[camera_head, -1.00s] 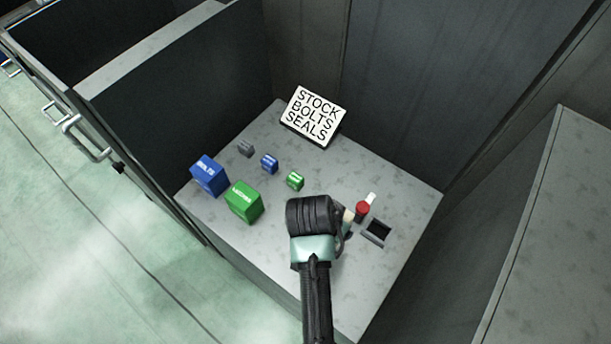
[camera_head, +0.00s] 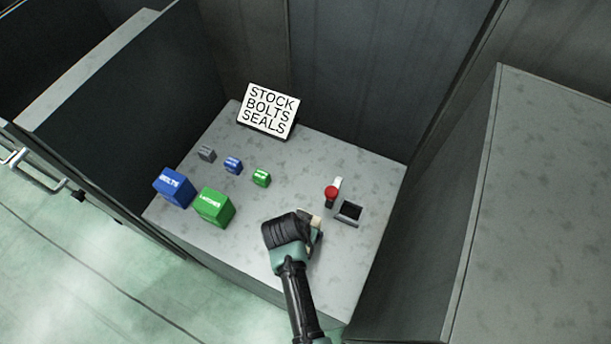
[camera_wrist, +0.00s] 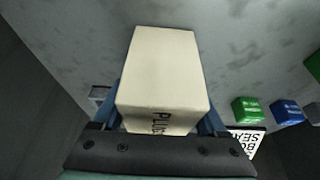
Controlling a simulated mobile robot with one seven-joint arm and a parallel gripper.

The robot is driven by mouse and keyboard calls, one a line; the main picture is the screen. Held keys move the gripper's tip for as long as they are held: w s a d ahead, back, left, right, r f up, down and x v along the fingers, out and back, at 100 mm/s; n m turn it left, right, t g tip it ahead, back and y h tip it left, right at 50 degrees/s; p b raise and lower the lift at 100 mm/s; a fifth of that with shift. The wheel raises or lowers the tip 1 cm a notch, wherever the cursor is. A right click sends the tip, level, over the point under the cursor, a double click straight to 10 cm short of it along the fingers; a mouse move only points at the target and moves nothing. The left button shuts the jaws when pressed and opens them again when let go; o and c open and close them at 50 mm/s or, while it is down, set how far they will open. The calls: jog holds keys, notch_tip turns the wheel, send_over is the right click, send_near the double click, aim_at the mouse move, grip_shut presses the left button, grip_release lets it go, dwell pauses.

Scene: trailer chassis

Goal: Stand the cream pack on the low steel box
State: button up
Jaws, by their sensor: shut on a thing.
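The cream pack (camera_wrist: 165,70) fills the middle of the wrist view, with dark lettering on its near end. My gripper (camera_wrist: 163,112) is shut on it, one finger along each side. In the head view only a small part of the pack (camera_head: 316,221) shows beside my gripper (camera_head: 310,228), over the front right of a grey steel-topped box (camera_head: 250,235). I cannot tell whether the pack touches that top. Another grey steel box (camera_head: 555,190) stands at the right; the views do not settle which box is the low one.
A blue box (camera_head: 174,187), a green box (camera_head: 214,207) and several small blocks stand on the left of the top. A lettered sign (camera_head: 268,110) is at the back. A red knob (camera_head: 331,193) and a dark square tray (camera_head: 349,212) lie right of my gripper.

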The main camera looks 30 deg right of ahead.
jog(key=shift+f, duration=0.2)
jog(key=o, duration=1.6)
jog(key=shift+c, duration=0.2)
jog(key=shift+r, duration=0.15)
